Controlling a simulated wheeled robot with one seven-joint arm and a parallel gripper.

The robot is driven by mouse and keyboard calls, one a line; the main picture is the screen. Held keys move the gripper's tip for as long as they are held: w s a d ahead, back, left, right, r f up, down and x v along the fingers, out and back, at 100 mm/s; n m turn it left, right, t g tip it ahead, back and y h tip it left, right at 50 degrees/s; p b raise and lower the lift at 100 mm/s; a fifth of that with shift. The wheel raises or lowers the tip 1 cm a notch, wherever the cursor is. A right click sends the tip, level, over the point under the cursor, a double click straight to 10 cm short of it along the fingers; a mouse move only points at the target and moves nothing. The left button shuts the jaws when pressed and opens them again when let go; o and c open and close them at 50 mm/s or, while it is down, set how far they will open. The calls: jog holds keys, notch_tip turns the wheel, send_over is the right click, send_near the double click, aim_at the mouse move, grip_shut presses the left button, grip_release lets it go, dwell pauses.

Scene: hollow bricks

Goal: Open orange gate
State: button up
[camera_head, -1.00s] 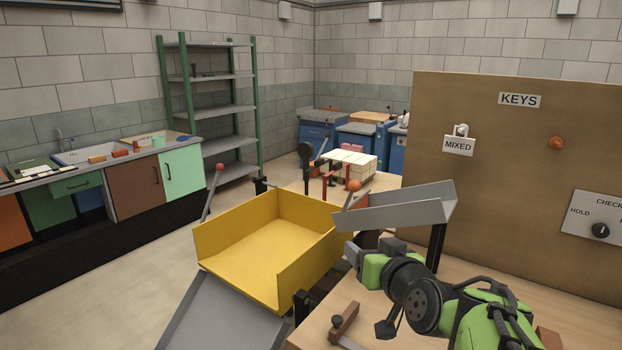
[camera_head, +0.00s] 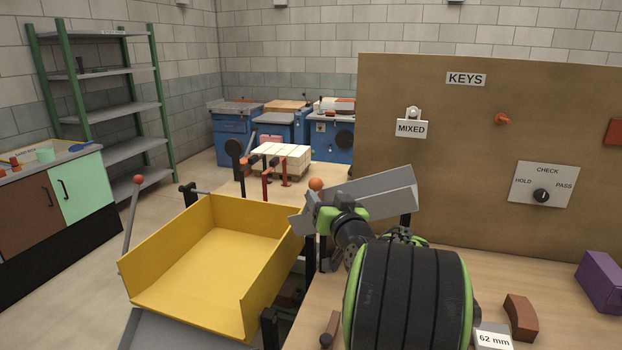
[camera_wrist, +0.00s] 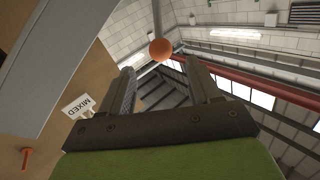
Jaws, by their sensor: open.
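An orange ball knob (camera_head: 316,184) stands at the left end of the grey sloping chute (camera_head: 375,193). Whether it is fixed to the gate, and the gate itself, I cannot make out. My gripper (camera_head: 311,203) is close to the knob, just below it in the head view. In the wrist view the orange knob (camera_wrist: 160,49) shows just beyond the fingertips, in line with the gap between them. My gripper (camera_wrist: 159,67) is open with nothing between its fingers. My arm hides part of the chute and its supports.
A yellow tray (camera_head: 215,265) lies left of my gripper, with a red-knobbed lever (camera_head: 133,215) at its left. A brown board (camera_head: 450,160) stands behind the chute. Pale blocks (camera_head: 282,157) sit behind. A brick (camera_head: 521,317) and purple block (camera_head: 601,282) lie on the right.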

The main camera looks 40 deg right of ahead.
aim_at(313, 181)
jog(key=p+x, duration=0.1)
jog(key=x, duration=0.9)
jog(key=shift+w, duration=0.25)
grip_shut()
